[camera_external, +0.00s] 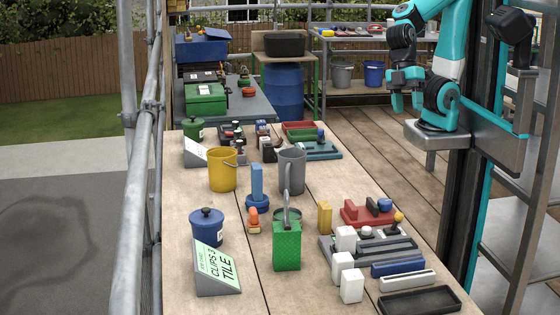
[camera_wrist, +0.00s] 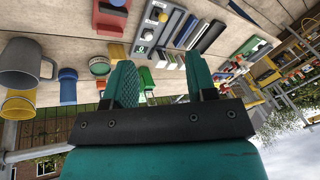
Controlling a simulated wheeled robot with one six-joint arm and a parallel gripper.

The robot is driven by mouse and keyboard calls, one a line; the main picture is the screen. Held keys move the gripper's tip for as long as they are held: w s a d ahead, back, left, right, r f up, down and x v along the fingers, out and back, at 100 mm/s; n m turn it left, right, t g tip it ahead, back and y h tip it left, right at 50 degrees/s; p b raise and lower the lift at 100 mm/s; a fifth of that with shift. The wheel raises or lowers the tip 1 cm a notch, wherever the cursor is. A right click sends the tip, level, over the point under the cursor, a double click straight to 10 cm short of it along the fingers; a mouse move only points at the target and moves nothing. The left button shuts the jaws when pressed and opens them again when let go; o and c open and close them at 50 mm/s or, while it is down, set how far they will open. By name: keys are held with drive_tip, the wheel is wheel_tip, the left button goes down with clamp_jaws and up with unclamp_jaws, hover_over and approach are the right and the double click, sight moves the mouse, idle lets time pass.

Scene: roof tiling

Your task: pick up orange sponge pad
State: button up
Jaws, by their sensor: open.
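A small upright yellow-orange block (camera_external: 324,217) stands on the plank deck in the external view, left of the red holder; it looks like the sponge pad. It also shows as a yellow block (camera_wrist: 115,53) in the wrist view, beside my left finger. A smaller rounded orange piece (camera_external: 253,220) stands in front of the blue post; I cannot tell what it is. My gripper (camera_external: 405,101) is high above the deck at the back right, far from both. In the wrist view my gripper (camera_wrist: 158,62) is open with nothing between its teal fingers.
The green can (camera_external: 287,246), blue lidded pot (camera_external: 206,227), clip sign (camera_external: 217,268) and white blocks (camera_external: 351,286) crowd the near deck. The grey mug (camera_external: 292,171), yellow bucket (camera_external: 222,170) and blue post (camera_external: 257,186) stand behind. A red holder (camera_external: 369,214) and grey tray (camera_external: 327,249) lie right.

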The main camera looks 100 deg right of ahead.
idle(0.4)
drive_tip(key=w+f+m+b, duration=0.1)
drive_tip(key=w+m+b, duration=0.1)
drive_tip(key=w+m, duration=2.1)
drive_tip(key=w+d+f+m, duration=0.1)
drive_tip(key=w+d+f, duration=0.25)
drive_tip(key=w, duration=0.55)
drive_tip(key=w+d+f+m, duration=0.1)
drive_tip(key=w+d+f, duration=0.1)
drive_tip(key=w+f, duration=0.5)
drive_tip(key=b, duration=0.2)
hover_over(253, 209)
drive_tip(key=d, duration=0.2)
wheel_tip(253, 209, down, 8)
drive_tip(key=shift+p+x, duration=0.45)
drive_tip(key=shift+x, duration=2.8)
clamp_jaws()
